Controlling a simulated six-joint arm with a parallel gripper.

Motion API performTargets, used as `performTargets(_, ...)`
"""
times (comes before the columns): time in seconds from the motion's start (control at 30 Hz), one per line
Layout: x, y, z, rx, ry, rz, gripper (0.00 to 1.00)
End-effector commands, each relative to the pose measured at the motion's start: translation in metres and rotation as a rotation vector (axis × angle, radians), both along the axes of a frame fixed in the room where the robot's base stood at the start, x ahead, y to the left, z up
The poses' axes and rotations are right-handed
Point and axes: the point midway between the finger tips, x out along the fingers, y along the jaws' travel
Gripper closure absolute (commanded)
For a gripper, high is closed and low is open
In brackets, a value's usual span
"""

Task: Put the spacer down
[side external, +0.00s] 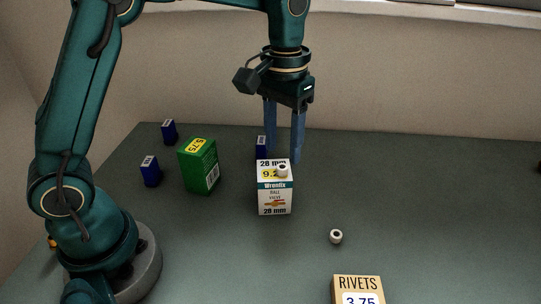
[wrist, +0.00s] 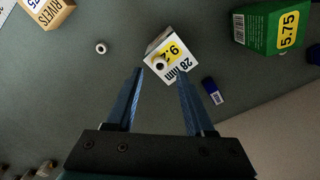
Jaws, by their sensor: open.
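A small pale spacer (side external: 283,170) sits on top of the white ball valve box (side external: 275,200). In the wrist view the spacer (wrist: 160,63) shows on the box top, just beyond the gap between my fingertips. A second similar ring (side external: 336,236) lies on the table to the right of the box; it also shows in the wrist view (wrist: 101,47). My gripper (side external: 284,158) points down over the box area. Its two blue fingers are spread and hold nothing. In the side view the fingertips are near the back of the box top; their exact height above it is unclear.
A green box (side external: 198,166) stands left of the valve box. Small dark blue boxes (side external: 151,171) stand around it, one behind the valve box. A rivets box (side external: 358,289) is at the front edge. The table's right side is largely clear.

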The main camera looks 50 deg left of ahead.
Motion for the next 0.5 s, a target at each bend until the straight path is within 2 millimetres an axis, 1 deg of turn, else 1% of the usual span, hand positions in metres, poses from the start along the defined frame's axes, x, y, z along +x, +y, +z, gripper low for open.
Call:
performTargets(0.03, 0.001, 0.000, 0.011, 0.000, -0.006, 0.000, 0.47)
performTargets(0.2, 0.001, 0.000, 0.040, 0.000, -0.005, 0.000, 0.47)
performTargets(0.4, 0.001, 0.000, 0.064, -0.001, -0.003, -0.001, 0.47)
performTargets(0.5, 0.001, 0.000, 0.072, -0.001, -0.002, -0.001, 0.47)
